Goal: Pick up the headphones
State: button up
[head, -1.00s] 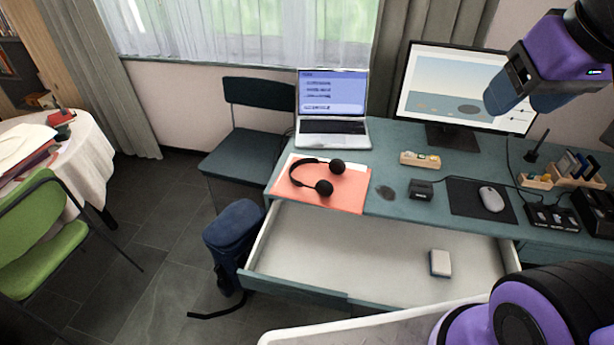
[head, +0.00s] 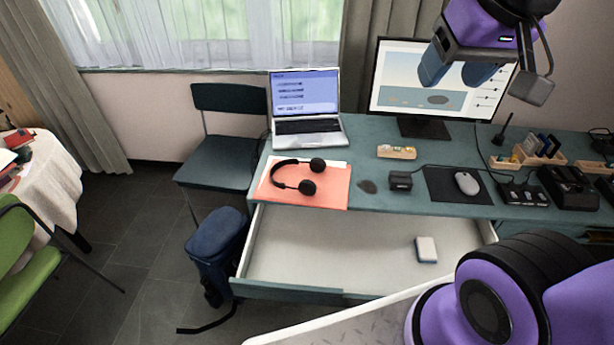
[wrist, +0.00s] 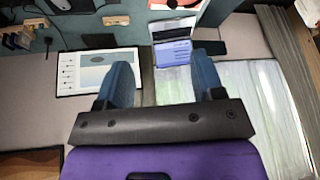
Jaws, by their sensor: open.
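The black headphones (head: 298,178) lie on an orange folder (head: 328,190) at the left end of the teal desk (head: 390,200). Their band curves to the left and the two round ear pads are on the right. My gripper (head: 452,76) is raised in front of the monitor, up and to the right of the headphones, and well apart from them. In the wrist view my gripper (wrist: 164,85) has its two blue fingers spread with nothing between them.
An open laptop (head: 306,108) stands behind the folder; a monitor (head: 428,85) stands to its right. The drawer (head: 330,250) below is pulled out, holding a small white box (head: 426,250). A chair (head: 222,160) and blue backpack (head: 214,250) are at the left.

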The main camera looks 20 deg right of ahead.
jog(key=w+f+m+g, duration=0.1)
jog(key=w+m, duration=0.5)
jog(key=w, duration=0.9)
jog(key=m+g, duration=0.4)
jog(key=m, duration=1.4)
send_over(313, 159)
notch_tip(313, 159, down, 39)
jog(key=f, duration=0.4)
jog(key=shift+s+f, duration=0.25)
jog(key=shift+w+f, duration=0.15)
jog(key=shift+f, duration=1.3)
jog(key=shift+w+f, duration=0.15)
jog(key=shift+f, duration=1.3)
jog(key=c, duration=1.1)
